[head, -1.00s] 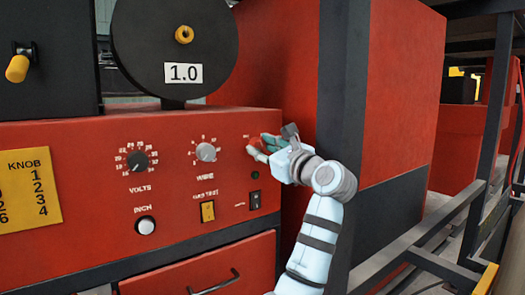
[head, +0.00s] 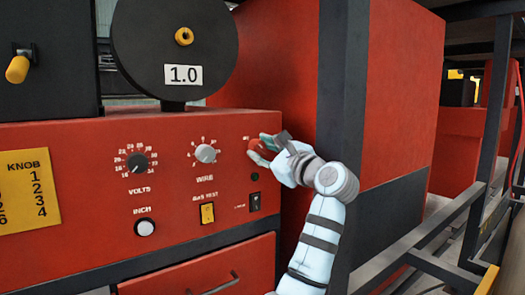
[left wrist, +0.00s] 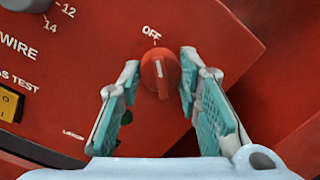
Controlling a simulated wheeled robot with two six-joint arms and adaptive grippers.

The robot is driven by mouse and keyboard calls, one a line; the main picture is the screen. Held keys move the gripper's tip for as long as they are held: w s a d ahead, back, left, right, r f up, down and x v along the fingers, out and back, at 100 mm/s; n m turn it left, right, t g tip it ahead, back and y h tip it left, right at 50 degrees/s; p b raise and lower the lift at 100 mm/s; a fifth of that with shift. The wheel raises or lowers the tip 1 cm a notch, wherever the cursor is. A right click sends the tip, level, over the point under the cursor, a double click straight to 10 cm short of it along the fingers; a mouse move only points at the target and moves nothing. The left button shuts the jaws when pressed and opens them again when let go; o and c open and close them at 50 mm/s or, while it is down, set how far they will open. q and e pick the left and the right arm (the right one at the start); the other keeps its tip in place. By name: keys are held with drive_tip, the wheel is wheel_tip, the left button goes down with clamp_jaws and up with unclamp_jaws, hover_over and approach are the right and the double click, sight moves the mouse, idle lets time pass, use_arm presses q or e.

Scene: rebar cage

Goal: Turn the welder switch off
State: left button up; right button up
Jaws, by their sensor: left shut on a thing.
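The welder switch is a red round knob with a white mark (left wrist: 160,72) on the red welder panel (left wrist: 95,50). In the left wrist view the white mark points up, close to the word OFF printed above it. My left gripper (left wrist: 160,82) has its two teal-padded fingers on either side of the knob and is shut on it. In the head view the left gripper (head: 264,148) reaches the upper right of the panel, and its fingers partly hide the knob. My right gripper is in neither view.
Left of the switch are the wire dial (head: 205,153) and volts dial (head: 137,162). Below are a yellow gas test switch (head: 207,213), a black rocker switch (head: 254,202) and an inch button (head: 145,227). A red cabinet with a dark corner post (head: 340,120) stands close on the right.

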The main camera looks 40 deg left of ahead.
use_arm(q)
drive_tip(key=o, duration=1.1)
drive_tip(key=shift+o, duration=0.2)
drive_tip(key=shift+d, duration=0.1)
drive_tip(key=v, duration=1.2)
drive_tip(key=shift+w, duration=0.15)
